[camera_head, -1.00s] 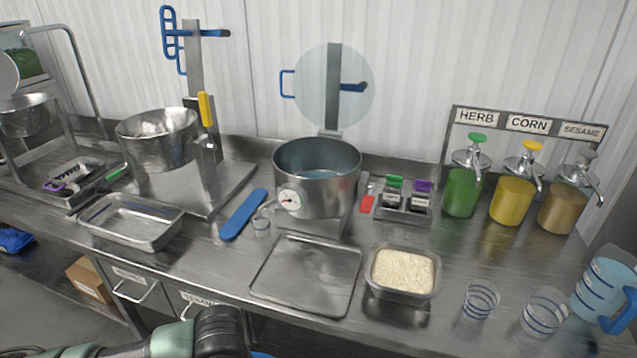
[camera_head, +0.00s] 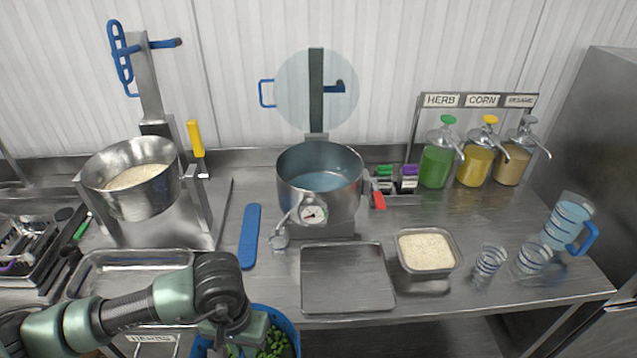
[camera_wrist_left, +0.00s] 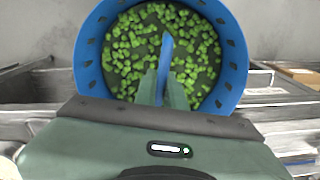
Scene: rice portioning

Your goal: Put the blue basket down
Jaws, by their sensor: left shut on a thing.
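The blue basket (camera_head: 284,322) holds green pieces and hangs in front of the counter's front edge, low in the head view. My left gripper (camera_head: 236,345) is shut on it. In the left wrist view the basket (camera_wrist_left: 88,60) is seen from above, with green pieces inside. There my left gripper's fingers (camera_wrist_left: 163,88) are closed on a blue part that rises inside the basket's outline. Much of the basket is hidden by my left arm in the head view. My right gripper is not in view.
The counter holds an empty flat tray (camera_head: 345,285), a rice container (camera_head: 427,252), a blue paddle (camera_head: 250,236), a steel pot (camera_head: 320,195) and a rice bowl (camera_head: 130,185). Clear cups (camera_head: 488,262) and a jug (camera_head: 566,222) stand at right. A shallow pan (camera_head: 100,268) is at left.

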